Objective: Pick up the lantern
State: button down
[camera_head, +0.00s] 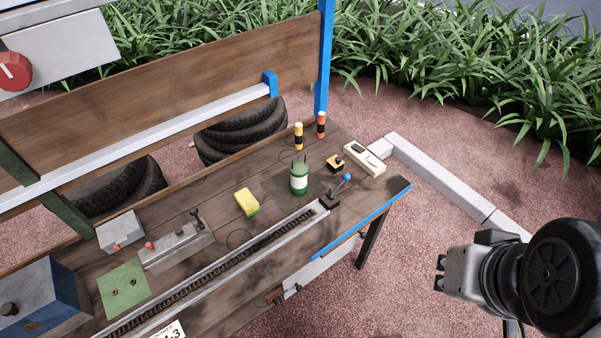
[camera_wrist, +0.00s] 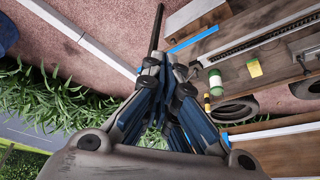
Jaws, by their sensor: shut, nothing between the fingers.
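The lantern (camera_head: 299,181) looks like a green cylinder with a pale band and a small top. It stands upright on the wooden cart top (camera_head: 215,263), toward its right end. It also shows in the wrist view (camera_wrist: 215,85), right of my fingers. My gripper (camera_head: 440,275) is off to the right of the cart, apart from the lantern. In the wrist view my gripper's fingers (camera_wrist: 168,66) are together and hold nothing.
A yellow-green sponge (camera_head: 246,202) lies left of the lantern. A blue-knobbed lever (camera_head: 346,178), a pale meter-like box (camera_head: 364,159) and two striped posts stand near it. A chain track (camera_head: 240,262) runs along the front. A blue upright (camera_head: 323,60) rises behind.

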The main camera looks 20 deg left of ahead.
aim_at(299, 170)
jog(key=i+l+u, duration=0.1)
jog(key=u, duration=0.35)
jog(key=i+l+u, duration=0.15)
jog(key=u, duration=0.25)
jog(key=i+l+u, duration=0.1)
jog(key=u, duration=0.35)
jog(key=i+l+u, duration=0.1)
jog(key=l+u, duration=0.15)
jog(key=u, duration=0.2)
jog(key=l+u, duration=0.2)
jog(key=u, duration=0.2)
jog(key=l+u, duration=0.2)
jog(key=l, duration=1.1)
